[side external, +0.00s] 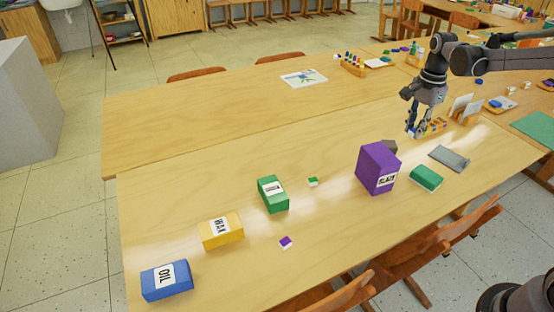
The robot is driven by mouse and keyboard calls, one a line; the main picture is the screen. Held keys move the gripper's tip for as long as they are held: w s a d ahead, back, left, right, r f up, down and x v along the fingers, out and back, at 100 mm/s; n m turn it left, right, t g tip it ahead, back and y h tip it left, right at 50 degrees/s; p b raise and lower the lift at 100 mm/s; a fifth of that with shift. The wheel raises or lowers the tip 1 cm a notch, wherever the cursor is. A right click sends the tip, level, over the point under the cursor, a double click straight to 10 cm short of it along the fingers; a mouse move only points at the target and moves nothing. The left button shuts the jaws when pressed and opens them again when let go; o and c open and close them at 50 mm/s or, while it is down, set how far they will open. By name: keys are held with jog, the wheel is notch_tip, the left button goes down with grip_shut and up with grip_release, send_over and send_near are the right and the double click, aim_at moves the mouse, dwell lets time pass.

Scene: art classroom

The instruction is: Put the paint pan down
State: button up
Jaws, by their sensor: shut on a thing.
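My gripper (418,132) is at the upper right, pointing down over the table beside a small wooden holder of coloured pieces (436,125). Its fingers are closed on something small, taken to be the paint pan. The pan is too small and covered by the fingers to make out its colour or whether it touches the table. Two small white-sided paint pans lie loose on the table: one with a green top (313,182) near the green carton, one with a purple top (286,242) nearer the front edge.
A purple box (378,168) stands left of and nearer than my gripper, partly hiding a dark grey object (390,147). Green (273,194), yellow WAX (221,230) and blue OIL (167,280) cartons stand leftward. A green block (426,178) and grey tray (449,158) lie right.

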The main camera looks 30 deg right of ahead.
aim_at(386, 153)
jog(key=w+a+f, duration=0.1)
jog(key=w+a, duration=0.1)
jog(key=w+a+f, duration=0.2)
jog(key=shift+f, duration=2.2)
jog(key=shift+f, duration=0.15)
jog(key=o, duration=0.9)
jog(key=shift+c, duration=0.2)
notch_tip(386, 153, up, 12)
jog(key=s+a+r+n+t, duration=0.3)
jog(key=s+a+r+n, duration=0.1)
jog(key=s+a+n, duration=0.5)
jog(key=s+a+f+n+t, duration=0.2)
jog(key=s+n, duration=0.2)
jog(key=s, duration=0.2)
jog(key=s+a+f+n+t, duration=0.2)
jog(key=s+n, duration=0.3)
jog(key=shift+s+f, duration=0.2)
jog(key=shift+s, duration=0.15)
